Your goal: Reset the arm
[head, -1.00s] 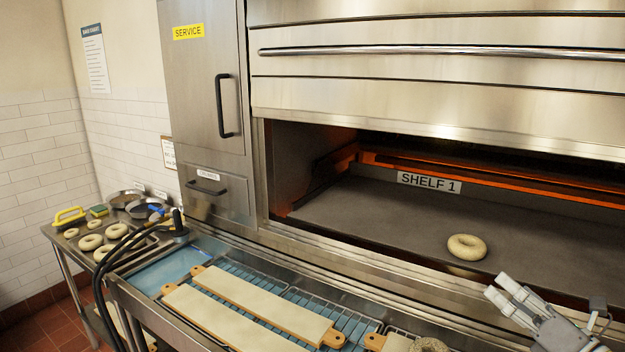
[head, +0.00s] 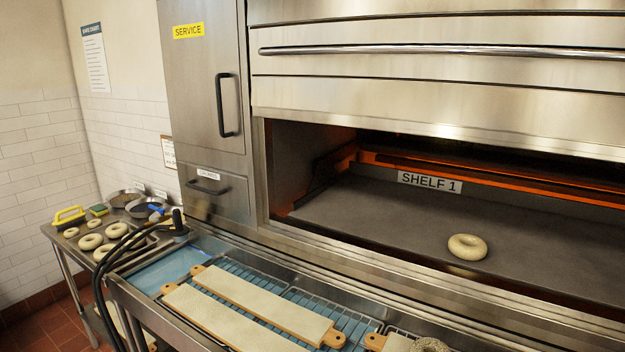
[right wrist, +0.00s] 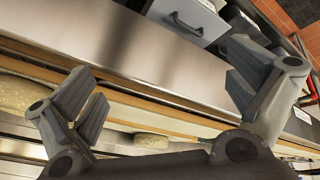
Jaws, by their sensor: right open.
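In the right wrist view my right gripper (right wrist: 165,95) is open, its two fingers wide apart with nothing between them. It is out of the head view. My left gripper shows in neither view. A pale bagel (head: 467,247) lies alone on the oven shelf (head: 370,215) labelled SHELF 1, in the open oven. A seeded bagel (head: 430,345) sits at the bottom edge of the head view on a board. In the right wrist view a bagel (right wrist: 151,141) shows behind the gripper, and another rounded one (right wrist: 14,92) is at the left edge.
Long boards (head: 265,305) lie on a wire rack over a steel trough in front of the oven. A side table at the left holds a tray of several bagels (head: 90,242), bowls (head: 125,198) and a yellow-handled brush (head: 68,215). Black hoses (head: 105,270) arch over the trough's left end.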

